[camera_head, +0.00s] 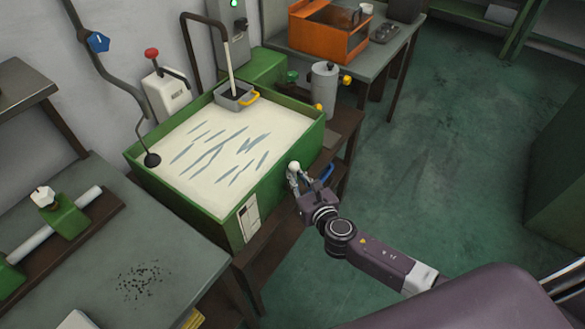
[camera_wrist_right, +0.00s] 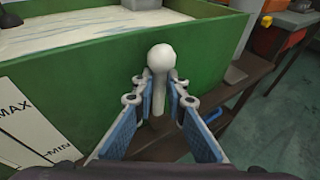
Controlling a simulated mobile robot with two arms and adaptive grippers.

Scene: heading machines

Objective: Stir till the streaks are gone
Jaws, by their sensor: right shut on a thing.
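The green tank (camera_head: 187,205) holds pale cream liquid (camera_head: 254,122), with several blue-grey streaks (camera_head: 212,155) lying across the middle of its surface. A white ball knob (camera_head: 294,166) on a short pale stem stands at the tank's right side wall; it also shows in the right wrist view (camera_wrist_right: 160,57). My right gripper (camera_head: 302,180) is shut on this knob's stem, with the blue finger pads (camera_wrist_right: 161,103) on either side and the ball above them. Where the stem's lower end attaches is hidden. My left gripper is out of view.
A grey box with a yellow handle (camera_head: 236,97) sits at the tank's back rim. A black ball on a bent rod (camera_head: 152,160) is at its left corner. A grey cylinder (camera_head: 324,85) stands behind. The green floor (camera_head: 430,180) at right is clear.

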